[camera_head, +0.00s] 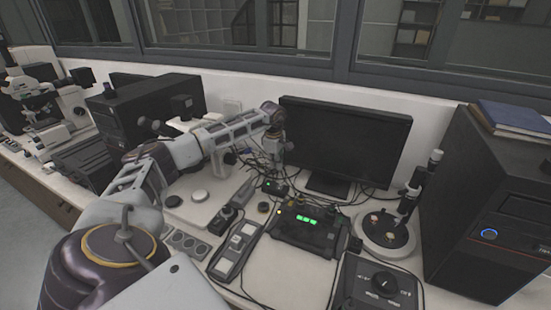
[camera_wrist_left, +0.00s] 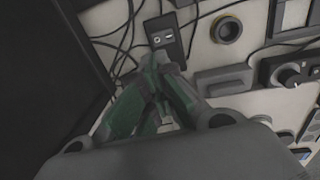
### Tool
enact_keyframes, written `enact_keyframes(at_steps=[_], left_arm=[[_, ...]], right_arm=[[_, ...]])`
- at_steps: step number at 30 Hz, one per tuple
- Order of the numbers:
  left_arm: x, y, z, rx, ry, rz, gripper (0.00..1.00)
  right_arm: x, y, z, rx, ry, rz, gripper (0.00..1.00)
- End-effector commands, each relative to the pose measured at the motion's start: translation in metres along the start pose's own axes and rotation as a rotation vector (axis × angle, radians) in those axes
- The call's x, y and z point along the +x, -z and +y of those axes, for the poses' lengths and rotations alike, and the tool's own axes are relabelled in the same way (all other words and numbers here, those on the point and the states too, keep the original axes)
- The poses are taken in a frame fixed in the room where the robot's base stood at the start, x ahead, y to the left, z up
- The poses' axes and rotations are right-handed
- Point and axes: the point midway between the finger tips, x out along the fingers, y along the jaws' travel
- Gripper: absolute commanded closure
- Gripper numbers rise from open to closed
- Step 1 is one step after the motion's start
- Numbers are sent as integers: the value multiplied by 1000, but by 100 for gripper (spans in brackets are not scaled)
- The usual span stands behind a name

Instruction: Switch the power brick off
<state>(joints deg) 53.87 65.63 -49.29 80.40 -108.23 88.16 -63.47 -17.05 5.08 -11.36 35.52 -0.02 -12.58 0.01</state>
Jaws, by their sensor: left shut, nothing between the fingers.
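The power brick looks to be the small black box (camera_head: 275,187) among cables in front of the monitor, with a small green light on it. In the left wrist view a black box (camera_wrist_left: 164,34) with small pale marks on its face lies just past my fingertips. My left gripper (camera_head: 278,152) is above and slightly behind the box in the head view, pointing down. In the left wrist view its fingers (camera_wrist_left: 162,75) are together and empty. I cannot tell whether the fingertips touch the box. My right gripper is not in view.
A monitor (camera_head: 345,145) stands close behind the left gripper. Loose cables run around the box. A black control unit with green displays (camera_head: 306,228) and a handheld meter (camera_head: 235,250) are in front. A computer tower (camera_head: 490,215) stands at the right.

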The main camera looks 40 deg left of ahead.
Motion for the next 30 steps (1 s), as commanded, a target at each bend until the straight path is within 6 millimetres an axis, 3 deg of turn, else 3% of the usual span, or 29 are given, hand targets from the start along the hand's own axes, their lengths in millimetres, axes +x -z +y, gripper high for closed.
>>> enact_keyframes(at_steps=[7, 18, 30], left_arm=[[34, 0, -1, -1, 3, 0, 100], [78, 0, 0, -1, 2, 0, 100], [94, 0, 0, -1, 0, 1, 100]], right_arm=[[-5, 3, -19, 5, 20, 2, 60], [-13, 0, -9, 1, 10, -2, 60], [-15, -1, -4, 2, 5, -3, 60]])
